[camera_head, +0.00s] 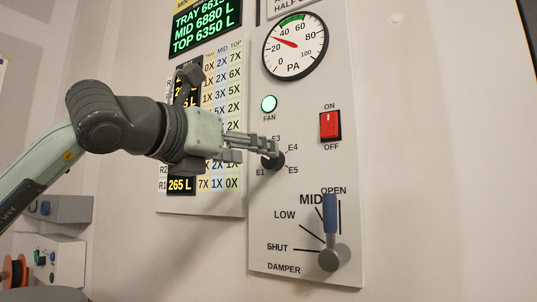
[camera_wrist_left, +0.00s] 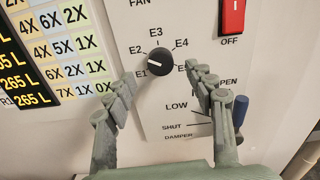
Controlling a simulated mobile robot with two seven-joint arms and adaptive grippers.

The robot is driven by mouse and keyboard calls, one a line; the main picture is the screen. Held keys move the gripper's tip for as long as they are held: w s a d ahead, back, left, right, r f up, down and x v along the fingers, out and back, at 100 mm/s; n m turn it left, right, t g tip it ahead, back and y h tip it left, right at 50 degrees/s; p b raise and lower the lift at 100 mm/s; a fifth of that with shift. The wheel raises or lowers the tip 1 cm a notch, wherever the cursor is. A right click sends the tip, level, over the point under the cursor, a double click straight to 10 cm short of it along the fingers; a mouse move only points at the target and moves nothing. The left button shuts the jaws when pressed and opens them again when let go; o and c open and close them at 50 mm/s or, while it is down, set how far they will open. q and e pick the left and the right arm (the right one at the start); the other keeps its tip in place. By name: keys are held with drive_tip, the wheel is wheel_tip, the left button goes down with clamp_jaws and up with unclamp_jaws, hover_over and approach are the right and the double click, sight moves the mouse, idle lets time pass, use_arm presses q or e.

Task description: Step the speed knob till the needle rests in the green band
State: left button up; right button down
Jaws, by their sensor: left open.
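The speed knob (camera_head: 279,162) is small, dark and round, ringed by labels E1 to E5. In the left wrist view the knob (camera_wrist_left: 160,63) shows a white mark pointing left, near E1. My left gripper (camera_head: 268,149) is at the knob. In the wrist view its open fingers (camera_wrist_left: 162,76) lie on either side of the knob, with gaps to it; the fingers partly cover E5. The round PA gauge (camera_head: 296,58) has a red needle (camera_head: 285,41) near 20, left of the green band (camera_head: 292,20) at the top. My right gripper is not in view.
A red ON/OFF switch (camera_head: 330,126) is right of the knob. Below, the damper lever's blue handle (camera_head: 330,213) points up near MID and OPEN. A number chart (camera_head: 235,190) is behind my left arm. The wall at right is bare.

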sight(269, 158)
use_arm(q)
drive_tip(key=p+x, duration=0.1)
drive_tip(key=x, duration=0.4)
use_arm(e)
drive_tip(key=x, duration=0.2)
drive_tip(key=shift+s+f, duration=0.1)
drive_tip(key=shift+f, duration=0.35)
use_arm(q)
drive_tip(key=shift+f, duration=0.1)
drive_tip(key=c, duration=1.1)
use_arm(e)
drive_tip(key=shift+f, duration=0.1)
use_arm(q)
drive_tip(key=shift+c, duration=0.2)
